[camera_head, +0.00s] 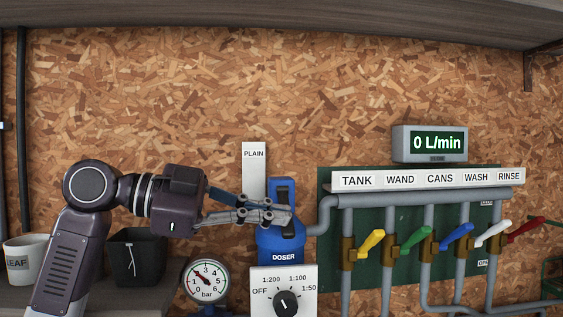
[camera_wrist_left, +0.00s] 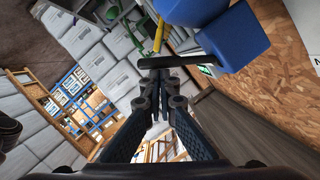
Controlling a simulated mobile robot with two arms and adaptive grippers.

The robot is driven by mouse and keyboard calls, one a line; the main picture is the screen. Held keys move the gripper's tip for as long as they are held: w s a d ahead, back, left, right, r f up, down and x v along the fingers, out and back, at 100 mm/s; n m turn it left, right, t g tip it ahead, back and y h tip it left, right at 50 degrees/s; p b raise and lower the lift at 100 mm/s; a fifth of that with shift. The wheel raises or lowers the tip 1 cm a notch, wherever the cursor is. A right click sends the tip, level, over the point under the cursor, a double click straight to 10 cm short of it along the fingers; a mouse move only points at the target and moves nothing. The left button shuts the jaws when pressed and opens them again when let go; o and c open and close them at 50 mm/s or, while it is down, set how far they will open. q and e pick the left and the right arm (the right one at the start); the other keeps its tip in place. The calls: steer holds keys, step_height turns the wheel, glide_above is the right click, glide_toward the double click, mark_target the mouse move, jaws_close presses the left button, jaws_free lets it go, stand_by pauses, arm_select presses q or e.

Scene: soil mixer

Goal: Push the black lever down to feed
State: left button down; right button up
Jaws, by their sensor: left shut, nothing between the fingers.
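The blue doser (camera_head: 281,245) stands against the chipboard wall, with a white plate (camera_head: 254,172) marked PLAIN beside it. My left gripper (camera_head: 288,216) reaches in from the left, fingers shut and empty, in front of the doser and the plate's lower part. In the left wrist view, the black lever (camera_wrist_left: 190,60) is a bar running across just past the shut fingertips (camera_wrist_left: 160,76), beside the blue doser body (camera_wrist_left: 235,38). I cannot tell whether the tips touch it. In the head view I cannot make the lever out clearly behind the fingers. My right gripper is not in view.
Below the doser is a dial box (camera_head: 283,283), with a pressure gauge (camera_head: 206,282) to its left. Pipes with coloured valve handles are on the right, under a display (camera_head: 430,143) reading 0 L/min. A black pot (camera_head: 137,256) and a white pot (camera_head: 24,258) stand left.

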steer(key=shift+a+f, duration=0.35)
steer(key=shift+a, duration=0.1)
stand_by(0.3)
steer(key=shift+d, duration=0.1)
